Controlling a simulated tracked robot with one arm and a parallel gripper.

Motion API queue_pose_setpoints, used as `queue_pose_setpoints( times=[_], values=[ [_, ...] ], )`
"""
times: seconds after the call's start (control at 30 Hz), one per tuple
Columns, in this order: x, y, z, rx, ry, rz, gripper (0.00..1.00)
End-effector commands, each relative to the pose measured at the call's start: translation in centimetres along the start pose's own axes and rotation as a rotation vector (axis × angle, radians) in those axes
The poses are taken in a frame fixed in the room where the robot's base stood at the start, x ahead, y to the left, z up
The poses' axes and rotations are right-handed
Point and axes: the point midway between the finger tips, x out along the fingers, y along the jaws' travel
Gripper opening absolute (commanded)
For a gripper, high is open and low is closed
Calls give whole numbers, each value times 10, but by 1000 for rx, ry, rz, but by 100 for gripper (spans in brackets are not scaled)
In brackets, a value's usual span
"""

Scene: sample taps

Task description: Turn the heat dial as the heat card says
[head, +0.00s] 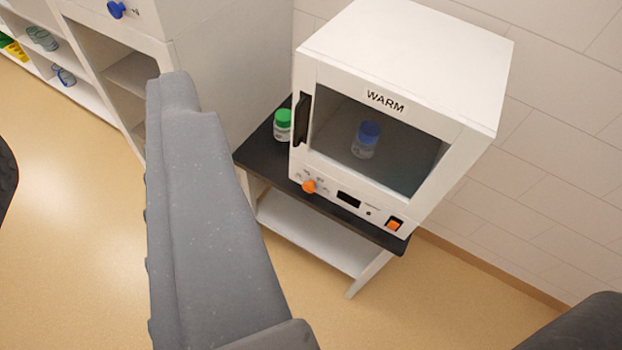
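The white warming cabinet (405,50) is marked WARM and stands right of centre. An orange dial (309,186) sits at the left of its lower front panel, with small marks around it too small to read. I see no heat card that I can make out. A grey part of my arm or gripper (178,90) rises through the left-centre foreground, in front of the floor and a shelf unit. It is apart from the dial in the picture, to its left. I cannot make out two fingertips or anything held.
The cabinet stands on a black-topped table (258,150). A green-capped jar (283,125) is left of it; a blue-capped jar (366,140) shows behind its window. The panel has a dark display (348,199) and an orange switch (394,224). Shelves (130,75) stand left. Floor in front is clear.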

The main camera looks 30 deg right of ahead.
Motion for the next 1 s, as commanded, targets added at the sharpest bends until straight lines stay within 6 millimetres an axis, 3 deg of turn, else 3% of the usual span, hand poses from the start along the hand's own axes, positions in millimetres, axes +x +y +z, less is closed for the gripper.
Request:
queue_pose_setpoints(
  times=[0.23,0.3,0.47,0.57,0.77,0.87,1.0],
  values=[
    [0,0,0,0,0,0,36],
    [1,0,0,5,1,-2,56],
    [26,-4,4,124,26,-51,58],
    [64,-13,11,316,55,-118,58],
    [161,-29,37,880,106,-256,58],
    [209,-29,59,1174,128,-296,58],
    [276,-21,105,1578,165,-315,58]
  ],
)
